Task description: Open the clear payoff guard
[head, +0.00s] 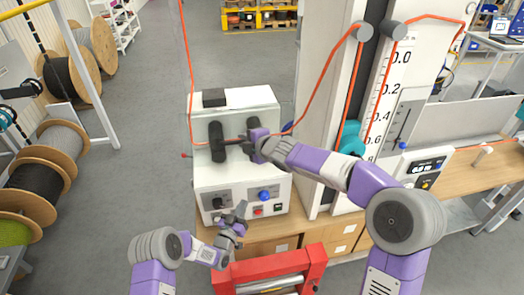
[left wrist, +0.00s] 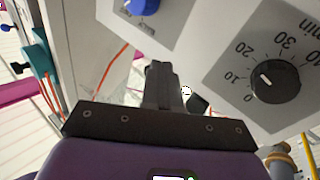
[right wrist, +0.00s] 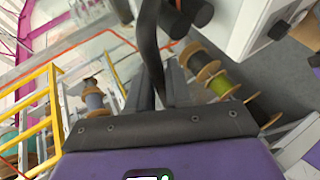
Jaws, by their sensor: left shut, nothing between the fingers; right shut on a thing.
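A white machine box (head: 235,180) stands on the wooden bench with black rollers (head: 217,142) on its front. My right gripper (head: 246,142) is at these rollers, shut on a dark bar. In the right wrist view this dark bar (right wrist: 150,45) runs up from between the fingers toward the rollers. I cannot make out a clear guard panel in any view. My left gripper (head: 241,210) is shut and empty, low in front of the box. In the left wrist view its closed fingers (left wrist: 160,75) are near the box's control panel.
A black dial (left wrist: 275,82) and a blue knob (head: 264,195) are on the box front. A red frame (head: 268,268) stands below my left gripper. An orange cable (head: 310,95) runs past my right arm to a tall scale column (head: 398,90).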

